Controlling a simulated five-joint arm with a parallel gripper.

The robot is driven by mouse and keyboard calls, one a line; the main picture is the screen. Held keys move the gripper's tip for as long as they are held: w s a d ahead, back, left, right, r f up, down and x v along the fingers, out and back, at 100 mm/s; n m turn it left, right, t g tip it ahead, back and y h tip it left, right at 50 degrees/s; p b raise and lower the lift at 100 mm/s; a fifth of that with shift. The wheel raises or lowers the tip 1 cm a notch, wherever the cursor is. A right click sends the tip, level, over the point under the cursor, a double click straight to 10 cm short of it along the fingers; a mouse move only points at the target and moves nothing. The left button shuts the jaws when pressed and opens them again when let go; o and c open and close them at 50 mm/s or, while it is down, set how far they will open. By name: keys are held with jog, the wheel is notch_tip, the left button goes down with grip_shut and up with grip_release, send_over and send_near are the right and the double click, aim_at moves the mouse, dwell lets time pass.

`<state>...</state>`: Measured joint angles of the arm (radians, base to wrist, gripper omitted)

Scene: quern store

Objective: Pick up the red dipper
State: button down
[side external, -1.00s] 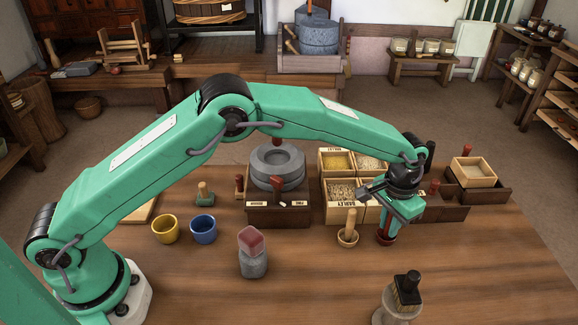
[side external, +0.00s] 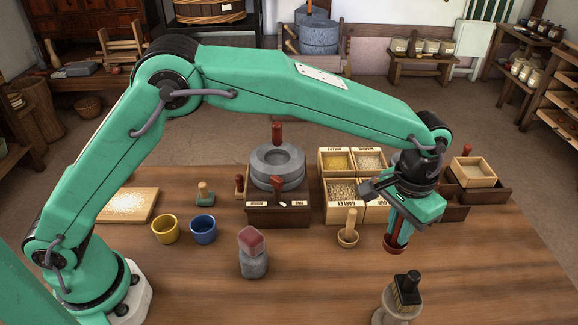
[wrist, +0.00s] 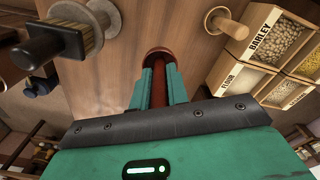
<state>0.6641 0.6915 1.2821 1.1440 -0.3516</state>
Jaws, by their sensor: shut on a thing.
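The red dipper is a small red-brown cup (side external: 394,250) with an upright red handle, in the right half of the side view. My gripper (side external: 402,226) is above the cup and shut on the handle. In the wrist view the two green fingers (wrist: 160,92) lie on either side of the red handle, and the dipper's round cup (wrist: 158,55) shows beyond their tips. The dipper looks upright. I cannot tell for sure whether its base is clear of the table.
Grain boxes (side external: 338,216) stand behind. A brush on a round stand (side external: 398,303) is in front. A stone quern (side external: 277,170), yellow cup (side external: 165,230) and blue cup (side external: 203,231) are farther left.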

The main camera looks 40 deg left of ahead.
jog(key=shift+s+d+r, duration=0.3)
jog(key=shift+s+r, duration=0.05)
jog(key=shift+s, duration=0.15)
jog(key=shift+s+d+r, duration=0.25)
jog(key=shift+s+r, duration=0.05)
jog(key=shift+s, duration=0.15)
